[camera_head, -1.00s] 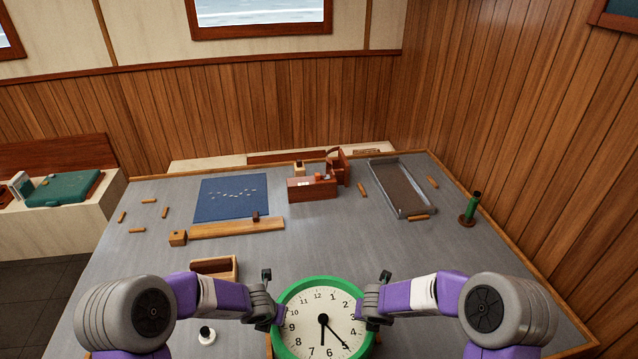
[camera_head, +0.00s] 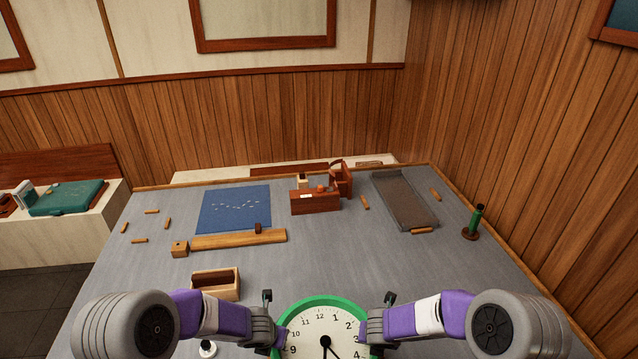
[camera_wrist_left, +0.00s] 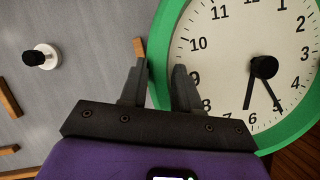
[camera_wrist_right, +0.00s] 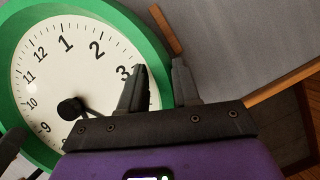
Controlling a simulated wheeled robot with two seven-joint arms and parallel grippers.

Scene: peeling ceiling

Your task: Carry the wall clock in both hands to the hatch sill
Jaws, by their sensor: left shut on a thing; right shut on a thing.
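The wall clock (camera_head: 306,324) has a green rim and a pale face with black numerals and hands. It is held low at the front of the head view, its lower part cut off by the picture edge. My left gripper (camera_head: 276,322) is shut on the rim at the clock's left; the left wrist view shows the rim (camera_wrist_left: 158,92) between its fingers. My right gripper (camera_head: 370,322) is shut on the rim at the right; the clock (camera_wrist_right: 100,65) also fills the left of the right wrist view. I cannot make out which part is the hatch sill.
Below is a grey table (camera_head: 330,255) with a blue mat (camera_head: 233,222), a wooden bar (camera_head: 225,240), an open wooden box (camera_head: 216,290), a red-brown box (camera_head: 315,204), a long tray (camera_head: 403,205) and a green post (camera_head: 477,218). A pale ledge (camera_head: 205,174) runs behind.

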